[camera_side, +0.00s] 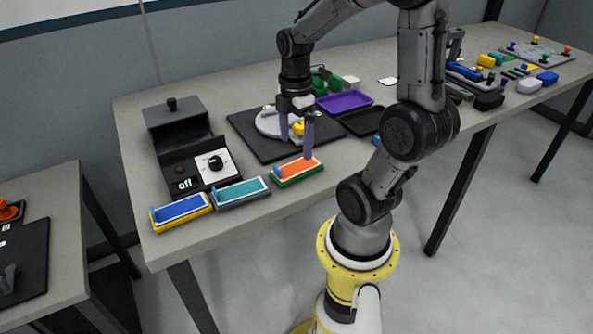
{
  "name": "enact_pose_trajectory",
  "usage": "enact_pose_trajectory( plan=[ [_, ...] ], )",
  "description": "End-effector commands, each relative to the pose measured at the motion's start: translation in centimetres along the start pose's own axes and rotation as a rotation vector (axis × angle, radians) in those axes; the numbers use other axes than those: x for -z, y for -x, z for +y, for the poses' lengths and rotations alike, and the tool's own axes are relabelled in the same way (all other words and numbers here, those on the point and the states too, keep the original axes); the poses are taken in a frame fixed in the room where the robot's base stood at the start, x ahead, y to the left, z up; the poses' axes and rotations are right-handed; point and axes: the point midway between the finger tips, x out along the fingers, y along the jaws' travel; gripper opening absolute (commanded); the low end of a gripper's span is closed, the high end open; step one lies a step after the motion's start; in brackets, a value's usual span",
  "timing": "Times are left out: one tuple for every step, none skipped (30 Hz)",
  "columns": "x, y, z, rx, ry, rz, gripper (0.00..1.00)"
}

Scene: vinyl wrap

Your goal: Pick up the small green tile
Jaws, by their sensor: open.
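My gripper (297,136) is open, with its two purple fingers pointing down over the front edge of the black mat. The right finger is just above or behind the orange inlay of a green-rimmed tray (298,170); I cannot tell whether it touches. I cannot single out the small green tile for certain. Small green pieces (510,74) lie among coloured parts at the table's far right. Larger green shapes (326,84) stand behind my gripper, partly hidden by the arm.
A grey tray with a teal inlay (241,191) and a yellow tray with a blue inlay (181,211) line the front edge. A black box with a knob and "off" display (197,168) stands at left. Purple (344,102) and black (361,122) trays lie right of the mat (258,148).

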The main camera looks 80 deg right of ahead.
Motion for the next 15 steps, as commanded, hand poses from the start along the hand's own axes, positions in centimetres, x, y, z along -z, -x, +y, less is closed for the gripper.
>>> enact_pose_trajectory(
  plan=[
    [0.0, -0.8, 0.0, 0.004, 0.0, 0.0, 1.0],
    [0.0, -1.1, 0.0, 0.003, 0.0, 0.0, 1.0],
    [0.0, -1.5, 0.0, 0.003, 0.0, 0.0, 1.0],
    [0.0, -1.7, 0.0, 0.002, 0.0, 0.0, 1.0],
    [0.0, -1.9, 0.0, 0.002, 0.0, 0.0, 1.0],
    [0.0, -2.1, 0.0, 0.002, 0.0, 0.0, 1.0],
    [0.0, -2.2, 0.0, 0.001, 0.0, 0.0, 1.0],
    [0.0, -2.4, 0.0, 0.001, 0.0, 0.0, 1.0],
    [0.0, -2.7, 0.0, 0.002, 0.0, 0.0, 1.0],
    [-0.1, -3.0, -0.1, 0.003, 0.0, 0.0, 1.0],
    [-0.1, -3.5, -0.1, 0.003, 0.0, 0.0, 1.0],
    [-0.2, -4.0, -0.1, 0.004, -0.001, 0.0, 1.0],
    [-0.2, -4.5, -0.1, 0.004, -0.001, 0.0, 1.0],
    [-0.3, -5.0, -0.1, 0.005, -0.001, 0.0, 1.0],
    [-0.3, -5.6, -0.1, 0.005, 0.0, 0.0, 1.0]
  ],
)
